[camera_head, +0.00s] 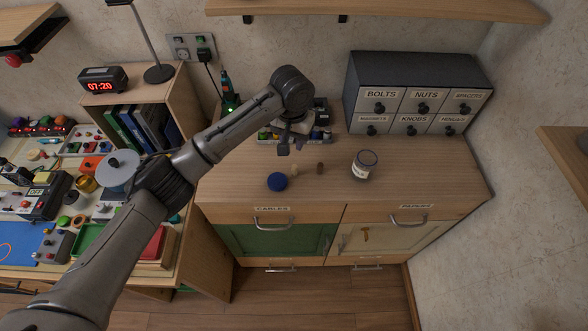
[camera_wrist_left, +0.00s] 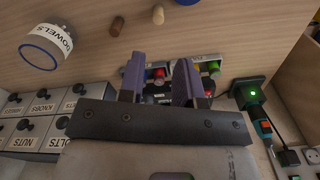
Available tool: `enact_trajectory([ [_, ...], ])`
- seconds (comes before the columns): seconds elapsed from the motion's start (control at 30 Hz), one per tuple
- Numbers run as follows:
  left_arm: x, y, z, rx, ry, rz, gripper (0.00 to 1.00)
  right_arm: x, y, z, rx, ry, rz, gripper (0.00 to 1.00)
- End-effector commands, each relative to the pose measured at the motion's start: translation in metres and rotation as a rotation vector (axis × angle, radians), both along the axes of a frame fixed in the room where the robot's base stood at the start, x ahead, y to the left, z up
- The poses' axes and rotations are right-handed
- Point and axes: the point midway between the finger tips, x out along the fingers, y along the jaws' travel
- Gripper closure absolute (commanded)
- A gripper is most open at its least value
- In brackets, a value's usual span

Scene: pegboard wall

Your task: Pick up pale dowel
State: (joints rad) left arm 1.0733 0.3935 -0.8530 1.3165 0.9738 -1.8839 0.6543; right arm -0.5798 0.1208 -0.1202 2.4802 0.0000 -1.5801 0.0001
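The pale dowel (camera_head: 294,168) stands small on the wooden cabinet top, between a blue ball and a brown dowel (camera_head: 320,168). In the left wrist view the pale dowel (camera_wrist_left: 158,14) is at the top edge, beyond the fingertips, with the brown dowel (camera_wrist_left: 117,26) to its left. My left gripper (camera_head: 289,146) hangs over the back of the cabinet top, behind the pale dowel and apart from it. In the wrist view the two fingers of the left gripper (camera_wrist_left: 158,72) are spread with nothing held between them. My right gripper is not in view.
A glass jar (camera_head: 364,165), labelled DOWELS in the wrist view, stands right of the dowels. The blue ball (camera_head: 277,181) is close at the left front. A tray of coloured parts (camera_head: 318,134) lies behind, near the labelled drawer unit (camera_head: 418,92). The front right top is clear.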

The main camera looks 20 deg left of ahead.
Motion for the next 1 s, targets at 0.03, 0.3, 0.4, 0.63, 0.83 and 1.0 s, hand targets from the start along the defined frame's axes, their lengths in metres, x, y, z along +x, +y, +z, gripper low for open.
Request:
enact_trajectory([
  [0.03,-0.001,0.001,0.000,0.005,0.005,0.032,0.69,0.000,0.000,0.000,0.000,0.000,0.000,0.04],
  [0.3,-0.002,0.001,-0.028,0.010,0.010,0.101,0.69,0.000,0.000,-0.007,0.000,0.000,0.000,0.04],
  [0.4,-0.001,0.001,-0.045,0.009,0.008,0.101,0.69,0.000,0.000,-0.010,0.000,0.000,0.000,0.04],
  [0.63,0.000,0.001,-0.076,0.009,0.006,0.100,0.69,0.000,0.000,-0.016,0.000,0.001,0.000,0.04],
  [0.83,0.000,0.001,-0.086,0.009,0.004,0.098,0.69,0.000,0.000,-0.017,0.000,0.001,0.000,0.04],
  [1.0,0.002,0.000,-0.101,0.009,0.006,0.099,0.69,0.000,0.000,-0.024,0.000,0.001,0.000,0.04],
])
